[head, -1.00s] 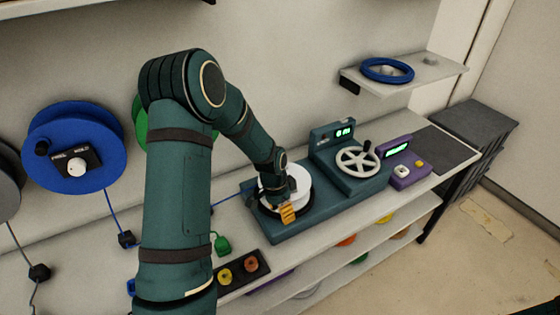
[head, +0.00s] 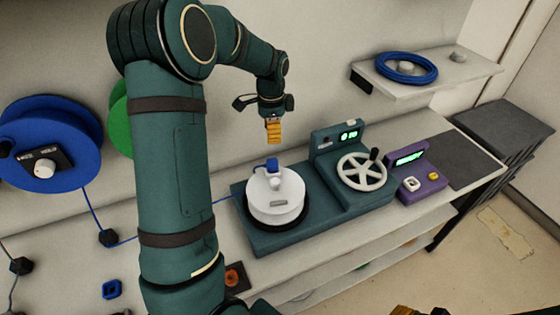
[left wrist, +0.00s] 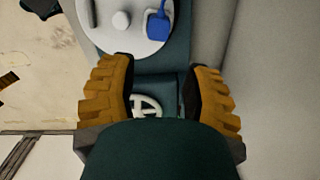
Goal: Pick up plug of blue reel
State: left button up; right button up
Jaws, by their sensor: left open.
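The blue reel (head: 70,130) hangs on the wall at the left. Its blue cord runs down through a black block (head: 108,237) and behind my arm to the white drum (head: 275,200). The blue plug (head: 271,166) sits on top of the drum, near its back edge; it also shows in the left wrist view (left wrist: 159,28). My left gripper (head: 274,138) is above the plug, apart from it, open and empty; its spread yellow fingers show in the left wrist view (left wrist: 160,92). Yellow parts of my right gripper (head: 405,310) just show at the bottom edge.
The drum stands on a teal machine with a white handwheel (head: 362,171). A purple box (head: 418,182) stands to its right. A shelf (head: 440,80) holding a blue coil (head: 407,68) juts out above. A loose blue square piece (head: 112,289) lies at the lower left.

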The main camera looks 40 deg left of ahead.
aim_at(272, 162)
pick_arm(q)
jog(key=f, duration=0.8)
jog(key=shift+s+f, duration=0.35)
jog(key=shift+s, duration=0.05)
jog(key=f, duration=0.4)
jog(key=shift+w+f, duration=0.15)
jog(key=shift+w, duration=0.05)
grip_shut()
